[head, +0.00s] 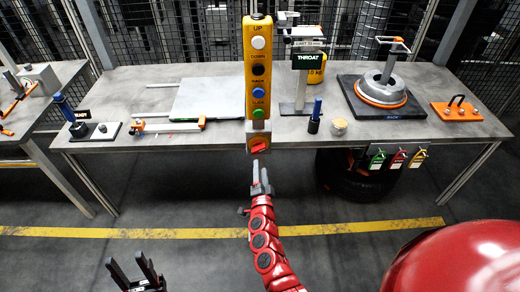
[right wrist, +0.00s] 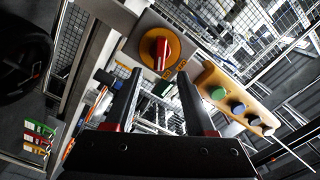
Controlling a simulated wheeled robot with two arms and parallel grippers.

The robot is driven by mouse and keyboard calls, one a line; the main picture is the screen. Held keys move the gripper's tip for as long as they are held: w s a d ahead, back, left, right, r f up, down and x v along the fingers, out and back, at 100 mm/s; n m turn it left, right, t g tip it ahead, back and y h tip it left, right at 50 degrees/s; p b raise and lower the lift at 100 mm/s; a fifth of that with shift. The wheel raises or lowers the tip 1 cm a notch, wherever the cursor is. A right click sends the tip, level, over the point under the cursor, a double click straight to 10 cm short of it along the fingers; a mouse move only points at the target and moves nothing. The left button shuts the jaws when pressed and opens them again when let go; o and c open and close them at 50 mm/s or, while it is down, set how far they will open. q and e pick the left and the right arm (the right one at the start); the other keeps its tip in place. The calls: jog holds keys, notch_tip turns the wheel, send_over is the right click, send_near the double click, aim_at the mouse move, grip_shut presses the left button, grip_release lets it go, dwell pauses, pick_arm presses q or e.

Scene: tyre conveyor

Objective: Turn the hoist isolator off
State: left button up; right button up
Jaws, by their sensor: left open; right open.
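The hoist isolator is a red rotary knob on a round yellow plate (head: 259,144), just below the yellow hoist pendant (head: 258,65) in the head view. In the right wrist view the red knob (right wrist: 160,48) stands upright in the picture on its yellow disc, on a grey box. My right gripper (head: 260,168) is below and in front of it. Its two fingers (right wrist: 159,77) are open and empty, with the knob beyond their tips and no contact visible. My left gripper (head: 143,265) is open and empty, low at the left in the head view.
The pendant's coloured buttons (right wrist: 229,102) are to the right of the knob in the right wrist view. Behind is a grey table (head: 215,140) with a wheel hub (head: 382,87) on a black base. Coloured tags (head: 397,157) hang at its front edge. The floor before it is clear.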

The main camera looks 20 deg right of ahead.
aim_at(259, 152)
jog(key=b+x, duration=0.1)
jog(key=x, duration=0.9)
jog(key=shift+f, duration=0.15)
grip_shut()
